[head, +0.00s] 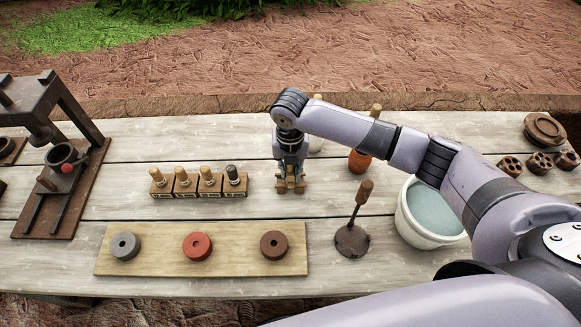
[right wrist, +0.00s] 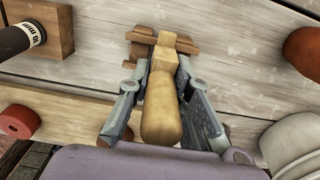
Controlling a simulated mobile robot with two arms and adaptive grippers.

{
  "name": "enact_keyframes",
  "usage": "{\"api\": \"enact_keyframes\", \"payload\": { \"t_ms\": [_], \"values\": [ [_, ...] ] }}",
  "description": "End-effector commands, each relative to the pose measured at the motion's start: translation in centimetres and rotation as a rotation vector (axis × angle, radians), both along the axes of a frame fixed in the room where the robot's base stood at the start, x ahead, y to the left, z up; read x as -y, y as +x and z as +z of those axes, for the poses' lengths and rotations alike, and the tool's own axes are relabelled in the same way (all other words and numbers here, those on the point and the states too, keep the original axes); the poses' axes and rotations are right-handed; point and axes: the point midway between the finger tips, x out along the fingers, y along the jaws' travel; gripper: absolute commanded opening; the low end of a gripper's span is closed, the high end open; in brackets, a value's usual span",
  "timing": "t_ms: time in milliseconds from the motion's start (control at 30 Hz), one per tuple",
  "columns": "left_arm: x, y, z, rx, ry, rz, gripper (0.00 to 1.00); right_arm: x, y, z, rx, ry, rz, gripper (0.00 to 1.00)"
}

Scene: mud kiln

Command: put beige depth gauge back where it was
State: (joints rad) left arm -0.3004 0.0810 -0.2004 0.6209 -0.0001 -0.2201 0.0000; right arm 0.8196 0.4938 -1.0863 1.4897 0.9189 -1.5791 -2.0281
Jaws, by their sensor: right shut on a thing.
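My right gripper (head: 290,178) is shut on the beige depth gauge, right of the row of wooden blocks. In the right wrist view the gauge's beige handle (right wrist: 162,108) lies between the two fingers, with a brown crosspiece (right wrist: 160,42) beyond them. In the head view the fingers hide most of the gauge; I cannot tell whether it touches the table. The row of wooden blocks (head: 198,188) holds several handled tools, the rightmost dark. That dark handle (right wrist: 12,40) shows a "10 mm" label in the right wrist view. My left gripper is not in view.
A board (head: 160,262) with grey, red and brown discs lies in front. A handled round tool (head: 352,240), a white bucket of water (head: 412,222) and an orange-brown vessel (head: 359,161) stand right. A dark press (head: 85,190) stands left. Planks behind the blocks are clear.

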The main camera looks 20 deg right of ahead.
Motion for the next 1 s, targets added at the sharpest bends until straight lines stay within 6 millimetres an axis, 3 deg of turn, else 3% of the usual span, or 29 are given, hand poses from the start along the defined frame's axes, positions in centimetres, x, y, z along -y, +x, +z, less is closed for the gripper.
{"api": "enact_keyframes", "payload": {
  "t_ms": [500, 533, 800, 1000],
  "values": [
    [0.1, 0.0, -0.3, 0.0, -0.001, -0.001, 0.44, 0.0, 0.0, -1.0, 0.0, 0.001, 0.0, 0.0],
    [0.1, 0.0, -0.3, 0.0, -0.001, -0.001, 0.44, 0.0, 0.0, -0.9, 0.0, 0.001, 0.0, 0.21],
    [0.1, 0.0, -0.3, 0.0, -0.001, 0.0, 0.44, 0.0, 0.0, -0.9, 0.0, 0.001, 0.0, 0.39],
    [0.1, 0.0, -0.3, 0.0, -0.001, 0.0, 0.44, 0.0, 0.0, -0.9, 0.0, 0.0, 0.0, 0.39]
  ]
}}
